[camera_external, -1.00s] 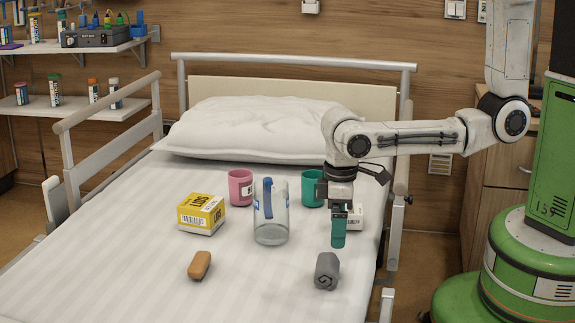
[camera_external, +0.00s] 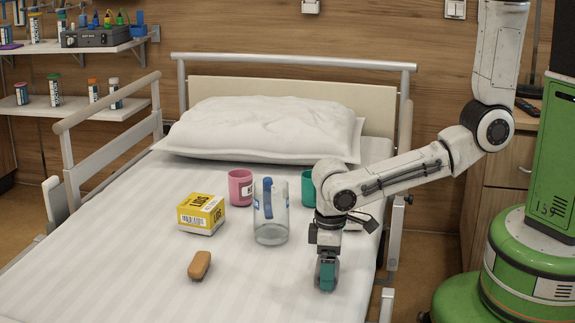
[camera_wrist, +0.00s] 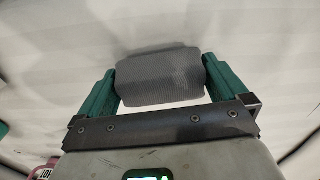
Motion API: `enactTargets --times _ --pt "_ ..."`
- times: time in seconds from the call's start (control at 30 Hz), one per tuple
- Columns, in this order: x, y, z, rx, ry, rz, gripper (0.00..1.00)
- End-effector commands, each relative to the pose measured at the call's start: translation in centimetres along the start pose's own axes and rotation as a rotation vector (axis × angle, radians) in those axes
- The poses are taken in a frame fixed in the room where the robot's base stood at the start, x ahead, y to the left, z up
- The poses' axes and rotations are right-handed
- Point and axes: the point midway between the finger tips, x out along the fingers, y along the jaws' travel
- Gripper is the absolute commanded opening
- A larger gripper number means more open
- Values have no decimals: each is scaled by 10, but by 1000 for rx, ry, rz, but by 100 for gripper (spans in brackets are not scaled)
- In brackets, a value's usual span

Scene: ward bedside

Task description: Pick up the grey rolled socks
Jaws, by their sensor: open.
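The grey rolled socks (camera_wrist: 160,77) lie on the bed, and in the wrist view they sit between the two green fingers of my gripper (camera_wrist: 160,88). The fingers stand apart on either side of the roll; the left one is very close to it, and I cannot tell whether either touches. In the external view my gripper (camera_external: 327,275) points down over the socks' spot near the bed's right side. There the fingers hide nearly all of the socks.
A clear jug (camera_external: 270,225), a pink mug (camera_external: 240,187) and a teal mug (camera_external: 308,188) stand behind my gripper. A yellow box (camera_external: 201,214) and a brown object (camera_external: 199,265) are to the left. A bed rail (camera_external: 395,235) runs along the right. The front bed sheet is clear.

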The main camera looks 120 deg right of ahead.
Motion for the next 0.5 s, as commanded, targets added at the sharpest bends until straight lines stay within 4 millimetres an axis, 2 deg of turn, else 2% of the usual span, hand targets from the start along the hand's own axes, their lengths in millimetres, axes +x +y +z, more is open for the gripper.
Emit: enactTargets --times 0.1,0.33,0.5 --pt "7 0 0 0 1 0 100" --pt "7 0 0 0 1 0 99" --pt "7 0 0 -1 1 0 83"
